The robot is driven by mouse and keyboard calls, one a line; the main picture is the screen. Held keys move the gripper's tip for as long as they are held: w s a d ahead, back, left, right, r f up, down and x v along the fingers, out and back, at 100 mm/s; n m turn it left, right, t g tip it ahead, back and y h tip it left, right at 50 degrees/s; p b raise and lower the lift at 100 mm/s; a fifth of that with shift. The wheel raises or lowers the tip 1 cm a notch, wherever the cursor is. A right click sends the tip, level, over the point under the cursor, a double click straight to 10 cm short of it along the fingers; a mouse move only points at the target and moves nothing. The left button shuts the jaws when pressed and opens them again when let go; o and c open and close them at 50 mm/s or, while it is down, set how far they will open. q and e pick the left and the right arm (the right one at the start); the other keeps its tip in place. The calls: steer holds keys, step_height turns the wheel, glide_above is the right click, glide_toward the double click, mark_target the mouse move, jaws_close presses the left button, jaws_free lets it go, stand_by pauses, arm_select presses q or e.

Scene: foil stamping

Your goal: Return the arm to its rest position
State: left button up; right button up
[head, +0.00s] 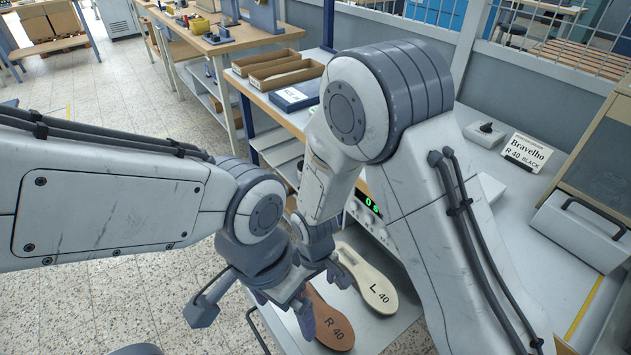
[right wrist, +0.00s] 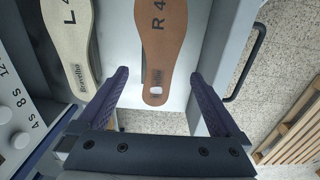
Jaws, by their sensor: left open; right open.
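In the head view my left gripper (head: 254,312) hangs open at the lower middle, over the tiled floor and the table edge. My right arm comes down from the upper right, and its gripper is partly hidden behind the left wrist. In the right wrist view my right gripper (right wrist: 160,76) is open, its purple fingers apart on either side of a brown insole marked R 40 (right wrist: 160,45). No grip on the insole shows. The brown insole also shows in the head view (head: 334,328). A cream insole marked L 40 (head: 370,283) lies beside it.
A machine with a green display (head: 370,203) stands behind the insoles. A Bravelho R 40 BLACK card (head: 527,152) and a grey case with a black handle (head: 585,228) are at the right. Open cardboard trays (head: 285,77) are on the far bench. Tiled floor is free at the left.

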mark_target(315, 307)
step_height(315, 307, down, 9)
steer(key=shift+f+b, duration=0.15)
steer(key=shift+b, duration=0.25)
